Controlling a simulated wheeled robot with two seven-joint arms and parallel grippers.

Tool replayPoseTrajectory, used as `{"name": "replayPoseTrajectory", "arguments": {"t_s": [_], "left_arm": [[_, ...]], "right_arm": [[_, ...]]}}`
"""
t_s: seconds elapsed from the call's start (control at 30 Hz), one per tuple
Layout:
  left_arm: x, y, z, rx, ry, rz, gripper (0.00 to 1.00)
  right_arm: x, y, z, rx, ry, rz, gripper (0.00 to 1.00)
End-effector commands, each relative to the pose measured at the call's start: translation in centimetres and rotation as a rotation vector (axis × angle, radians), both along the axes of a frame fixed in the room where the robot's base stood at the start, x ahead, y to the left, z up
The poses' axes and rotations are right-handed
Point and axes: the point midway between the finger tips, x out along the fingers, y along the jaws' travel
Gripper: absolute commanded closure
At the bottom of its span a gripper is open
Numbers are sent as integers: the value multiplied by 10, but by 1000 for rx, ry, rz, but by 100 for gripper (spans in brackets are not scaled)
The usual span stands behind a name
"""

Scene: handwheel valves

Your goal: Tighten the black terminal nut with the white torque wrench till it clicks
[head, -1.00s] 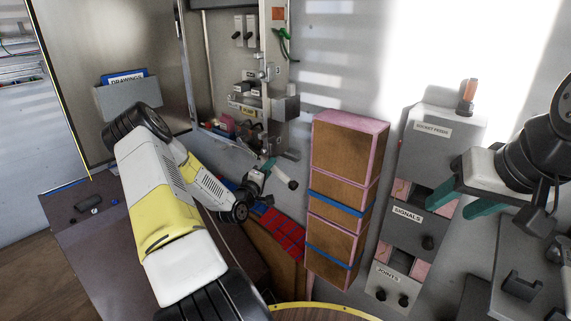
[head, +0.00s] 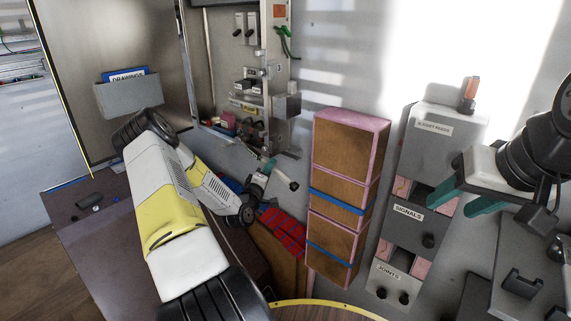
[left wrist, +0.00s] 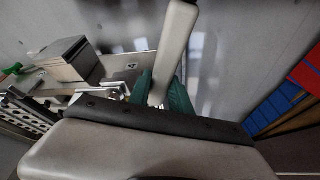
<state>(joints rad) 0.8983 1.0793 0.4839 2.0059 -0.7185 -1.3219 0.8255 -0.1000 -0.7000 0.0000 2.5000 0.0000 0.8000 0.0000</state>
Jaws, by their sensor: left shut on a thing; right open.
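The white torque wrench (left wrist: 174,48) is held between the green fingers of my left gripper (left wrist: 160,94), its pale handle sticking up past them in the left wrist view. In the head view, my left gripper (head: 267,166) is in front of the lower right of the open cabinet, and the wrench's light end (head: 293,186) shows just right of it. The wrench's working end is hidden. The black terminal nut cannot be made out for sure among the small dark parts in the cabinet. My right gripper (head: 460,199) is open and empty at the right, its green fingers apart.
The open cabinet (head: 276,60) holds switches and terminals. Stacked brown boxes (head: 345,150) with pink edges stand right of my left gripper. A grey labelled drawer unit (head: 433,145) stands near my right gripper. Red and blue bins (head: 285,232) lie below the left gripper.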

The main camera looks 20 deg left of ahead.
Motion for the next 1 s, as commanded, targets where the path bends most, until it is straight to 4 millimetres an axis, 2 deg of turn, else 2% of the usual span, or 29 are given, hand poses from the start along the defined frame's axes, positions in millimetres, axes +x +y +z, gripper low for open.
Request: {"name": "replayPoseTrajectory", "arguments": {"t_s": [1.0], "left_arm": [[-13, 6, 1, 2, -3, -1, 100]], "right_arm": [[0, 0, 0, 0, 0, 0, 50]]}}
